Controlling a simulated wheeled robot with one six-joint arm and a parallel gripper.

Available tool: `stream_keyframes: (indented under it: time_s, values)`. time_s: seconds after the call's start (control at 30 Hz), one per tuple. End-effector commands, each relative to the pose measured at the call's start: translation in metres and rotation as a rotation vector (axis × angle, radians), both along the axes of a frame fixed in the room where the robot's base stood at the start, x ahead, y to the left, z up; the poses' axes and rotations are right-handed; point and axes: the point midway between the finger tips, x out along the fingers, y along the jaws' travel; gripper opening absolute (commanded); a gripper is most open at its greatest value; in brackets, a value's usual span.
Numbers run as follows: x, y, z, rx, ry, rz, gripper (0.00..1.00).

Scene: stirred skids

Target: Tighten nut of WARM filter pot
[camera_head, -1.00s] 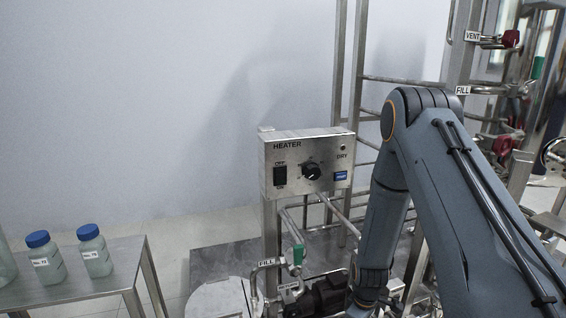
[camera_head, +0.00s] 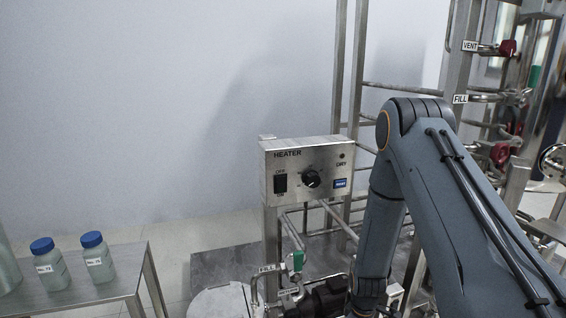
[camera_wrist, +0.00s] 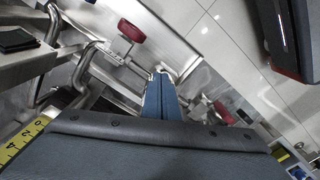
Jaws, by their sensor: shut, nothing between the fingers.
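My gripper (camera_wrist: 160,78) shows in the wrist view with its blue fingers together and nothing between them. It points toward steel pipes and red-handled parts. In the head view my arm reaches down on the right, and the gripper is out of the picture at the bottom. I cannot make out the WARM filter pot or its nut in either view; no WARM label is readable.
A heater box (camera_head: 306,168) with a switch and knob stands on a post left of my arm. Red valve handles (camera_head: 507,47) and FILL and VENT labels sit on the frame at right. A steel table (camera_head: 120,262) holds two blue-capped bottles (camera_head: 97,256). A red handle (camera_wrist: 131,31) is near the fingers.

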Motion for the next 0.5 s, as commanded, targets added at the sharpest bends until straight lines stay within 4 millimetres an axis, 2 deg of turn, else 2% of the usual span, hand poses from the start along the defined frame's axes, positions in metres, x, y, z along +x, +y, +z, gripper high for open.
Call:
stream_keyframes:
  time_s: [0.5]
  values:
    - [-0.0097,0.0074,0.0008,0.0,0.0,0.0,0.0]
